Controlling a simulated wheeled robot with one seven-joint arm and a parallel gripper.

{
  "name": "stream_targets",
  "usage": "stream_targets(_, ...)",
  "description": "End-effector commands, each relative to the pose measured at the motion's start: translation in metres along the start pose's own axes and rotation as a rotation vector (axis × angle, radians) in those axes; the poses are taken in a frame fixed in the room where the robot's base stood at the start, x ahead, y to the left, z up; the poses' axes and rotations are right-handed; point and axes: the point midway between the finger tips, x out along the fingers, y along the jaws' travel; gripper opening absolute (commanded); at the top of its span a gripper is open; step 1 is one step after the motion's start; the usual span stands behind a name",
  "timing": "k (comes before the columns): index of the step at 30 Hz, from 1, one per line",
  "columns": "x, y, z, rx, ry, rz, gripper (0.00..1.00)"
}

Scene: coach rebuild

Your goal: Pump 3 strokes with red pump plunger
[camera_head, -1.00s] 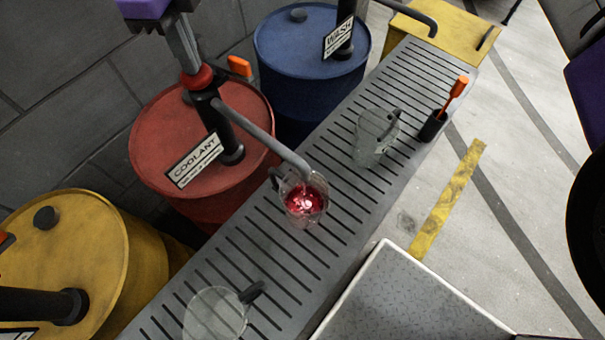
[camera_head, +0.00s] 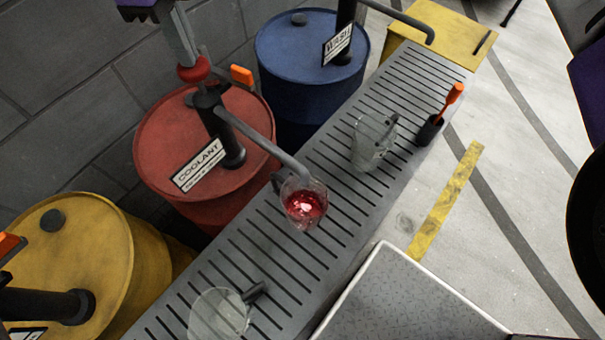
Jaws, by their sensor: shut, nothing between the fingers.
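The red pump plunger knob (camera_head: 194,69) tops the black coolant pump (camera_head: 222,130), which stands on the red drum (camera_head: 160,140) with a COOLANT label. The knob sits a little above the pump's collar. My gripper (camera_head: 187,54) is shut with nothing between its fingers; its tips are right over the knob, and I cannot tell whether they touch it. The pump's grey spout (camera_head: 262,142) ends over a clear jug (camera_head: 304,203) on the slotted grating. Red liquid shows inside that jug.
The blue WASH drum (camera_head: 300,70) stands behind, the yellow drum (camera_head: 100,240) at lower left. The grating (camera_head: 345,190) also holds two clear jugs (camera_head: 373,142) (camera_head: 217,312) and a black holder (camera_head: 430,128) with an orange-handled tool. An orange part (camera_head: 242,75) sits beside the knob.

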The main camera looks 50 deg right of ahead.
Motion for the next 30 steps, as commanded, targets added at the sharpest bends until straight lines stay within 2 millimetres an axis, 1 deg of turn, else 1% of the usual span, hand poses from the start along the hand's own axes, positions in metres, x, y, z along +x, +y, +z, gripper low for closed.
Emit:
stream_targets(16,-0.032,0.000,0.000,0.000,-0.001,-0.001,0.00)
stream_targets(30,-0.033,0.000,0.000,0.000,-0.001,0.000,0.00)
